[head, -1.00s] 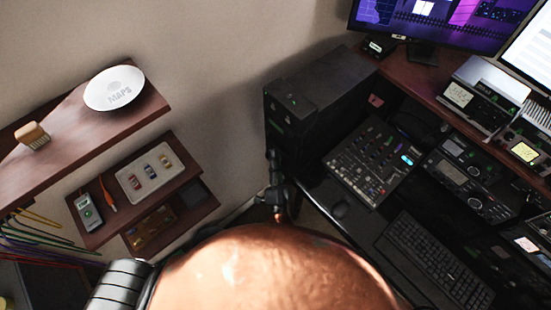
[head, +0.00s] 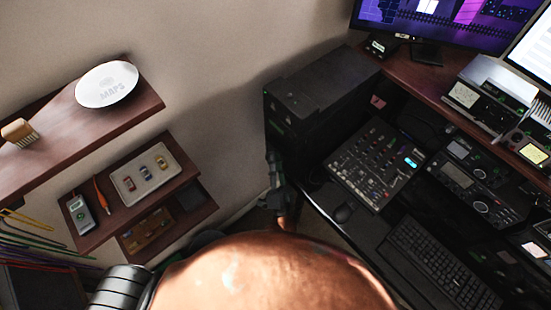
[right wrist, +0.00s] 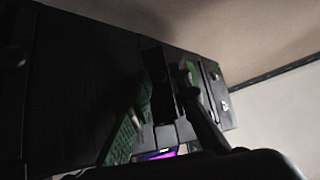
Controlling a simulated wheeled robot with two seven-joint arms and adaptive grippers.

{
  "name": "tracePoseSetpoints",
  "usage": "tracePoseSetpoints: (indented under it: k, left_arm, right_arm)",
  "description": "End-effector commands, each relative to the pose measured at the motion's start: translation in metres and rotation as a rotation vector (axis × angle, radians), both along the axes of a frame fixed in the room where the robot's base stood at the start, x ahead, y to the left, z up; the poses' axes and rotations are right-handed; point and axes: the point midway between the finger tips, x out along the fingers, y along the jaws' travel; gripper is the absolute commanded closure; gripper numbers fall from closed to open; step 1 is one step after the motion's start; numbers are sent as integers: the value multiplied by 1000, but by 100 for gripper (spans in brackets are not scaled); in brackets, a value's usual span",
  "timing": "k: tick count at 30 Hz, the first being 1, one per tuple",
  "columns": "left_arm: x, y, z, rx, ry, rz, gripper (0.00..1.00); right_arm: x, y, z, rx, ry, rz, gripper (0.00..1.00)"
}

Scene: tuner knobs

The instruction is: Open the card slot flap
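A black tower cabinet (head: 318,82) stands in the corner by the wall in the head view. Its dark side fills much of the right wrist view (right wrist: 85,80). I cannot make out the card slot flap for certain in either view. My right gripper (head: 275,160) is close to the cabinet's lower front left in the head view. In the right wrist view, its two fingers (right wrist: 168,78), with green pads, stand apart in front of the dark cabinet. A dark block shows between them; I cannot tell whether they touch it. My left gripper is out of view.
A mixer (head: 375,165), mouse (head: 343,213) and keyboard (head: 445,262) lie on the desk to the right. Wooden shelves on the left hold a white dish (head: 106,84) and a tray (head: 146,172) of small items. Narrow free floor lies between shelves and desk.

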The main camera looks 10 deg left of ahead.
Motion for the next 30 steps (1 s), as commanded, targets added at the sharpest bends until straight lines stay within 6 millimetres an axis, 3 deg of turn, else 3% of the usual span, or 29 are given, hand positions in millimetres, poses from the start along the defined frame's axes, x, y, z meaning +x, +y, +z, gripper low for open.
tracePoseSetpoints:
  k: [8, 21, 30]
  left_arm:
    - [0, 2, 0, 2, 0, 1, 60]
    - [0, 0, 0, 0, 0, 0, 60]
    - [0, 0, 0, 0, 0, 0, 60]
  right_arm:
    - [-5, -2, -4, 0, 1, -1, 82]
    - [-71, -25, -50, -2, 3, -1, 82]
    - [-95, -33, -64, -1, 1, 0, 82]
